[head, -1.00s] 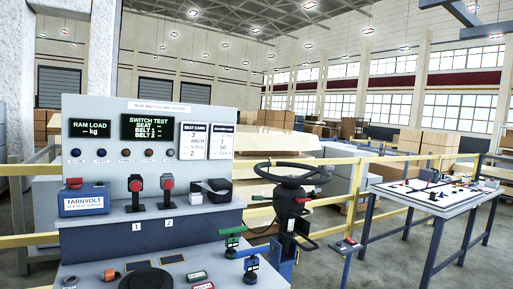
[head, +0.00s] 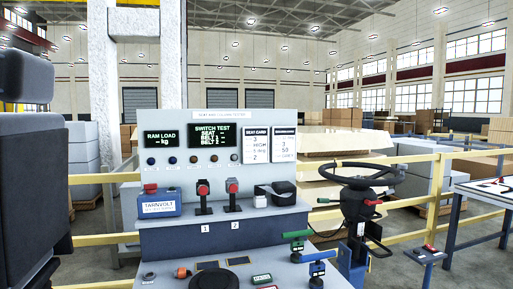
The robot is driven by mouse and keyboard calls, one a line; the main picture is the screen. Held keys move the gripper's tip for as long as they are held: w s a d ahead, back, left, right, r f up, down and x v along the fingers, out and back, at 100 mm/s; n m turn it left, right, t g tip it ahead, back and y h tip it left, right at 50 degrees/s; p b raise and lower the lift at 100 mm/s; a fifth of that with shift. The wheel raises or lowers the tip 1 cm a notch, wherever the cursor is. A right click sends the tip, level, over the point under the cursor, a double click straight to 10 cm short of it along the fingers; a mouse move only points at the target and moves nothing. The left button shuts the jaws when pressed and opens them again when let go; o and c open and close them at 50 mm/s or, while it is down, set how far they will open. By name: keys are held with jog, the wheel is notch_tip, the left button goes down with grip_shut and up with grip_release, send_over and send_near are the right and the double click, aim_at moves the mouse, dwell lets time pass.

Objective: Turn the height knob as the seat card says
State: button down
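The seat card (head: 257,144) is a white sheet on the right of the grey console's upright panel. Its small print seems to read 3, HIGH, a degree line and 2, but it is hard to make out. A black seat (head: 28,130), seen from close by, fills the left edge; its lower part is out of view. I cannot make out a height knob in this view. A row of small round knobs or buttons (head: 171,160) runs under the console's displays, their labels too small to read. My gripper is not in view.
The console (head: 150,237) carries a blue Tarnvolt box (head: 159,203), two red-topped switches, and green and blue levers (head: 316,270). A steering wheel column (head: 357,205) stands to its right. Yellow rails (head: 420,158) run behind. A table is at far right.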

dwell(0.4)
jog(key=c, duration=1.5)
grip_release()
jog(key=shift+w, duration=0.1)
